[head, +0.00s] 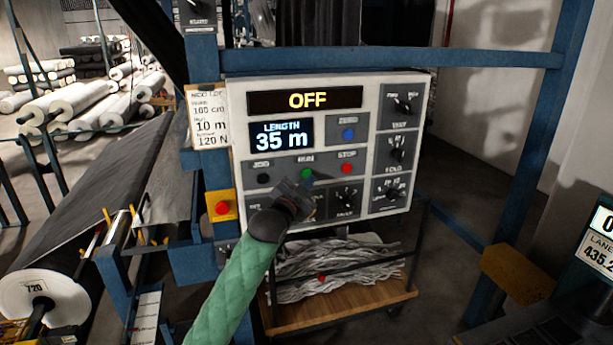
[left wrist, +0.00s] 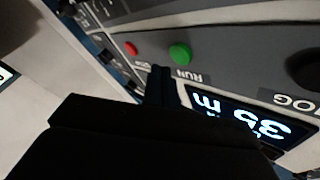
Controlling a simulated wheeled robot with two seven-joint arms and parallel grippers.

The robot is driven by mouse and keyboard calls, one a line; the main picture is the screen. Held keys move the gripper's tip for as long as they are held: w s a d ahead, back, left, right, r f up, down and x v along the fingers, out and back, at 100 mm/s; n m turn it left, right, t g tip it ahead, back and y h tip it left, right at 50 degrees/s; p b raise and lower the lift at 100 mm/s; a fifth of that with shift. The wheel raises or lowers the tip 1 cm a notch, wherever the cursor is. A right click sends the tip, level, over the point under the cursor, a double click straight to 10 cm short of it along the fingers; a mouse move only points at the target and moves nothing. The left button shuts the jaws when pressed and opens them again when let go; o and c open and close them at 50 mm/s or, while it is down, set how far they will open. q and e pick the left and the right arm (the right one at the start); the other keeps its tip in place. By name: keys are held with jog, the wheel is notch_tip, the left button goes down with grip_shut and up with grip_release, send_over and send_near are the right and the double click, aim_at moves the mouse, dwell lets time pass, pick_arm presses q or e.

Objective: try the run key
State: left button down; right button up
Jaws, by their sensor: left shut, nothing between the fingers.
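The control panel (head: 237,125) is a white box with an OFF display (head: 307,98) and a LENGTH display (head: 281,139) reading 35 m. The green run key (head: 307,173) sits between the black JOG key (head: 263,179) and the red STOP key (head: 346,168). My left gripper (head: 305,184) is shut and empty, its tip just below the run key in the head view. In the left wrist view the fingers (left wrist: 161,84) point toward the panel beside the green key (left wrist: 179,54), apart from it in the picture. Whether they touch the panel is unclear. My right gripper is not in view.
A red button on a yellow plate (head: 221,208) is left of the panel. Several knobs (head: 397,154) fill its right side. Blue frame posts (head: 553,150) surround it. A cart of grey strands (head: 340,275) stands below. A large roll (head: 45,297) is at left.

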pick_arm(q)
jog(key=shift+w+a, duration=0.15)
jog(key=shift+w, duration=0.2)
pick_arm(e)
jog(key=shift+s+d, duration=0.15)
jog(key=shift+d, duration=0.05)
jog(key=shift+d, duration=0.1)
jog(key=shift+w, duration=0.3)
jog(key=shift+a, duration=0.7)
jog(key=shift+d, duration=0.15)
